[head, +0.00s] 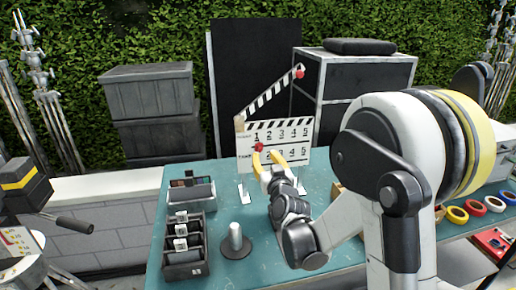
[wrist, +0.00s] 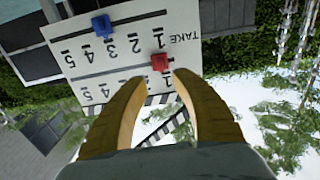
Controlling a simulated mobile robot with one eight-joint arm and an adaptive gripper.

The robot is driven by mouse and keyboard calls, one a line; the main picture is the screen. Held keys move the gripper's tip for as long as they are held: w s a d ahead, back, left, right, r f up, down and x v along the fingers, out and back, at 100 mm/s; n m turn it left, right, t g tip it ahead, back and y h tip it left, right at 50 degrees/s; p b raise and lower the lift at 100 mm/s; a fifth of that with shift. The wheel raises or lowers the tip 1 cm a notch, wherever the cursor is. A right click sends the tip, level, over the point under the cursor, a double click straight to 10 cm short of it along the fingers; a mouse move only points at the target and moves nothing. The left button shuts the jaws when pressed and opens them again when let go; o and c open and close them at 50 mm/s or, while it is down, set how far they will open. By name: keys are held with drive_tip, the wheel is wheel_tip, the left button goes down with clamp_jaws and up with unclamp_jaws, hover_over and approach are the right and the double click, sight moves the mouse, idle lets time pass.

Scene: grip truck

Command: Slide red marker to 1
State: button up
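The clapperboard (head: 299,133) stands upright on the teal table, its striped stick (head: 268,95) raised. The red marker (head: 258,147) sits on the upper track, just under the 1. In the wrist view, where the board appears upside down, the red marker (wrist: 160,62) lies just beyond my fingertips. A blue marker (wrist: 102,25) sits on the other track, near its 3; it is hidden in the head view. My gripper (head: 265,156) is at the board's face, its yellow fingers spread. Its tips (wrist: 157,77) are apart with nothing clasped between them; whether one touches the red marker, I cannot tell.
A black battery rack (head: 184,245) and a grey post on a round base (head: 236,243) stand left of my arm on the table (head: 225,188). Coloured tape rolls (head: 475,207) lie at the right.

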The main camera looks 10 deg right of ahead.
sight(259, 146)
drive_tip(key=w+b, duration=0.1)
drive_tip(key=w, duration=0.5)
drive_tip(key=shift+w+a, duration=0.1)
drive_tip(key=shift+w, duration=0.25)
clamp_jaws()
